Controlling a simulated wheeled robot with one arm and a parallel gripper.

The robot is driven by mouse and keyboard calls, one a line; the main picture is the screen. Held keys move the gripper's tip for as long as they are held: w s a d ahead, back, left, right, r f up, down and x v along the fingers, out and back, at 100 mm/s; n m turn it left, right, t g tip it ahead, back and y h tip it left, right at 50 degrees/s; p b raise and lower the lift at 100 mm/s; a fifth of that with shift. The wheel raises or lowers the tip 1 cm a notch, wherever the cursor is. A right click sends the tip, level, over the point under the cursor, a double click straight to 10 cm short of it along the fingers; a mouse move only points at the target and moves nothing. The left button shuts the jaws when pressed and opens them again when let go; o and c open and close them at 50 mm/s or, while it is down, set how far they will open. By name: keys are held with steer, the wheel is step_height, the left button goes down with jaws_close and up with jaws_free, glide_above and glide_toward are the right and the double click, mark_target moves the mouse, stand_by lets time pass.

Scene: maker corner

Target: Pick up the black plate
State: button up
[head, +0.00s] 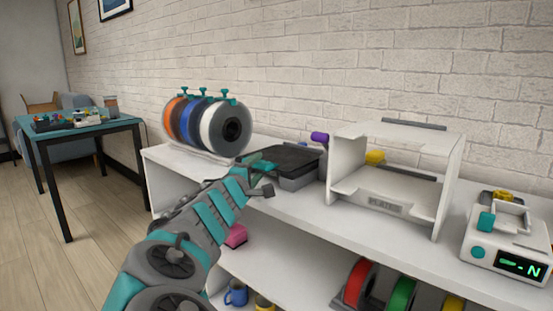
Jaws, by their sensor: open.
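The black plate (288,157) is a flat dark sheet lying level on top of a grey base (302,180) on the white shelf unit, right of the filament spools. My gripper (264,178) is open at the left front edge of the plate. It hides part of that edge, and I cannot tell whether the fingers touch the plate. The gripper appears empty.
Several filament spools (205,122) stand close on the left. A purple-topped item (319,138) stands behind the plate. A white rack marked "PLATES" (448,190) and a device with a green display (505,250) stand to the right. Mugs and spools fill the lower shelf.

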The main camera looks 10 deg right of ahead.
mark_target(281, 158)
steer(key=shift+d+p+x, duration=0.2)
steer(key=shift+p+x, duration=0.15)
steer(key=shift+x, duration=1.9)
steer(key=shift+s, duration=0.15)
jaws_close()
